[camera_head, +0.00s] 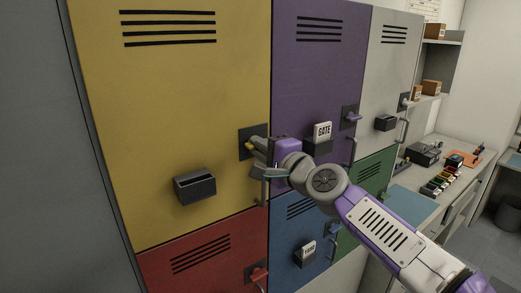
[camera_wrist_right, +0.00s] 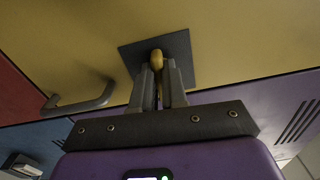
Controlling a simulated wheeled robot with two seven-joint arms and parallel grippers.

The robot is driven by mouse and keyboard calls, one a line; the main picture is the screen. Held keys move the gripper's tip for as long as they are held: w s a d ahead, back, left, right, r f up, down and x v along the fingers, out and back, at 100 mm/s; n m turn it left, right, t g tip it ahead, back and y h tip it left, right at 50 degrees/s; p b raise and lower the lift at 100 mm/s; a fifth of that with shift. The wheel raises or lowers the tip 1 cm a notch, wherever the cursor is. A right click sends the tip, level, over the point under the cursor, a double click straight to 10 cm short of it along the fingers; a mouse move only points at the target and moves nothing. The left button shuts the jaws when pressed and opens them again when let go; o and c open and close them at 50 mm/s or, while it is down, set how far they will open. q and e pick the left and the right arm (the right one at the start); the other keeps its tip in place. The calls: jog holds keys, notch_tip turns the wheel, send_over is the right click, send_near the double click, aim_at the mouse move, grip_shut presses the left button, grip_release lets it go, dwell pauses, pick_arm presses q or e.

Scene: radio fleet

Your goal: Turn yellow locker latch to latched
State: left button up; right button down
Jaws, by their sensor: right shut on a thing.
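The yellow locker (camera_head: 180,110) fills the upper left of the head view, its door flush with the locker front. Its yellow latch (camera_head: 249,145) sits on a dark square plate at the door's right edge. My right gripper (camera_head: 257,147) reaches it from the right and is shut on the latch. In the right wrist view the rounded yellow latch end (camera_wrist_right: 156,60) shows between the fingertips (camera_wrist_right: 160,80), in front of the dark plate (camera_wrist_right: 178,58). The fingers hide much of the latch, so I cannot tell its exact angle. My left gripper is not in view.
A grey pull handle (camera_wrist_right: 80,103) is beside the latch. A black holder (camera_head: 195,186) juts from the yellow door. Purple (camera_head: 310,75), red (camera_head: 190,265), blue (camera_head: 290,230), green (camera_head: 375,172) and white (camera_head: 388,65) lockers adjoin. A cluttered bench (camera_head: 412,205) stands at right.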

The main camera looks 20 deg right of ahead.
jog(key=shift+n, duration=0.5)
jog(key=c, duration=1.2)
grip_release()
jog(key=shift+o, duration=0.2)
jog(key=b+v, duration=0.2)
jog(key=v, duration=0.5)
jog(key=shift+s, duration=0.25)
jog(key=shift+d, duration=0.1)
